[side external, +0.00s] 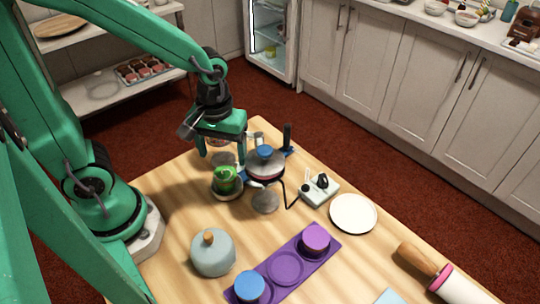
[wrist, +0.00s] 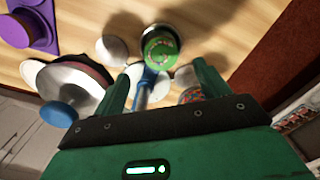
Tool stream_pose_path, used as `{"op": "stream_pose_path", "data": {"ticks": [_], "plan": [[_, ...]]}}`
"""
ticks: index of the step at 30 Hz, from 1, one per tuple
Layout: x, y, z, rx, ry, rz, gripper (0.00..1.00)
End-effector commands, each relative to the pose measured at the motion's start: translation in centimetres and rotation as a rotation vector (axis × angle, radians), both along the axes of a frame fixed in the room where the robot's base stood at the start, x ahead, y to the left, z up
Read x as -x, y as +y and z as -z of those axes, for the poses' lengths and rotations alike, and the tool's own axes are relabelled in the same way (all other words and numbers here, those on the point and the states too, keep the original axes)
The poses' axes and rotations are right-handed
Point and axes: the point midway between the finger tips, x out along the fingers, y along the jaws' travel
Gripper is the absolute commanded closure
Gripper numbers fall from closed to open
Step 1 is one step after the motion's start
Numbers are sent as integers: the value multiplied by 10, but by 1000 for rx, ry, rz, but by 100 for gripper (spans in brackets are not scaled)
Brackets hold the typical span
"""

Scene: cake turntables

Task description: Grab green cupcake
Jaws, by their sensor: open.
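The green cupcake (side external: 226,176) stands upright on a small round stand (side external: 228,195) near the left part of the table. In the wrist view the cupcake (wrist: 160,46) shows from above, with swirled green icing, just beyond the fingertips and between their lines. My gripper (side external: 220,150) is open and empty, above and behind the cupcake in the side view. In the wrist view its two fingers (wrist: 162,82) are spread apart, and the cupcake is not between them. A blue and white object (wrist: 150,88) shows below, between the fingers.
A turntable with a blue-topped piece (side external: 265,152) stands close right of the cupcake.

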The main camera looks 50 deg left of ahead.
Motion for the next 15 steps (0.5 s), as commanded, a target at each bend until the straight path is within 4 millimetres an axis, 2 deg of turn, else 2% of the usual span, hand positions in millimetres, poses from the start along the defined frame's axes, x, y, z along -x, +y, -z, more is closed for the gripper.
{"op": "stream_pose_path", "data": {"ticks": [6,15], "plan": [[0,0,19,0,1,0,25],[0,0,22,0,0,0,25]]}}
